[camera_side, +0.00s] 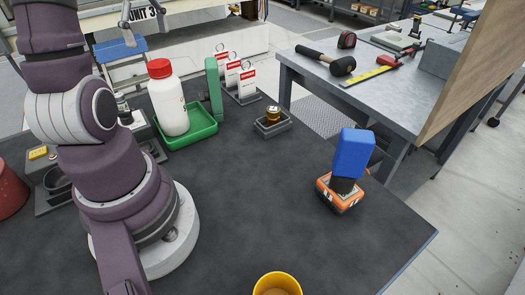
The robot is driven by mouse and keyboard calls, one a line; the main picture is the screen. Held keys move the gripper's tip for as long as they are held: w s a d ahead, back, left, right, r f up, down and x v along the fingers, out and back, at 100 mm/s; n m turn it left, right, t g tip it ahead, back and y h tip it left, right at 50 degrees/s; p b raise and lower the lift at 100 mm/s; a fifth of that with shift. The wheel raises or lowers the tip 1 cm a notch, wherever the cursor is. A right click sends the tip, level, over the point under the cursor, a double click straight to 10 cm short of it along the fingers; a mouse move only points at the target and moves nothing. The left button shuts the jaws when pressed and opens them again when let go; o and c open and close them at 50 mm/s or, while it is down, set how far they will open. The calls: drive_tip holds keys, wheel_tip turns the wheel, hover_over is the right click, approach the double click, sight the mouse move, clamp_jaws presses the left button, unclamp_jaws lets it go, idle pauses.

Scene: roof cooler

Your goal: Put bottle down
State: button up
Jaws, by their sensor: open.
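A white bottle (169,105) with a red cap stands upright in a shallow green tray (206,133) at the back left of the dark table. Nothing grips it. My gripper (143,18) shows only in part at the top edge, above and left of the bottle. Its grey fingers are spread apart and empty, clear of the bottle. The rest of the gripper is out of the picture.
A green upright block (214,90) and danger tags (247,80) stand by the tray. A small grey holder (272,124), a blue-and-orange tool (350,165) and a yellow cup (277,284) are on the table (275,205). Its middle is clear.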

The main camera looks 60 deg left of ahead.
wheel_tip(320, 180, up, 7)
drive_tip(key=w+d+f+m+t+y, duration=0.1)
drive_tip(key=w+d+m, duration=0.2)
drive_tip(key=d+m, duration=0.3)
drive_tip(key=w+d+m+t, duration=0.1)
drive_tip(key=w+d+m, duration=0.2)
drive_tip(key=d+m, duration=0.25)
drive_tip(key=s+d+f+m+t, duration=0.1)
drive_tip(key=d+f+m, duration=0.2)
drive_tip(key=d+m, duration=0.2)
drive_tip(key=s+d+f+m+t+h, duration=0.1)
drive_tip(key=d+f+m+t, duration=0.1)
drive_tip(key=d+f+m, duration=0.2)
drive_tip(key=d+m, duration=0.2)
drive_tip(key=m, duration=0.1)
drive_tip(key=shift+s+t, duration=0.3)
drive_tip(key=shift+s, duration=0.05)
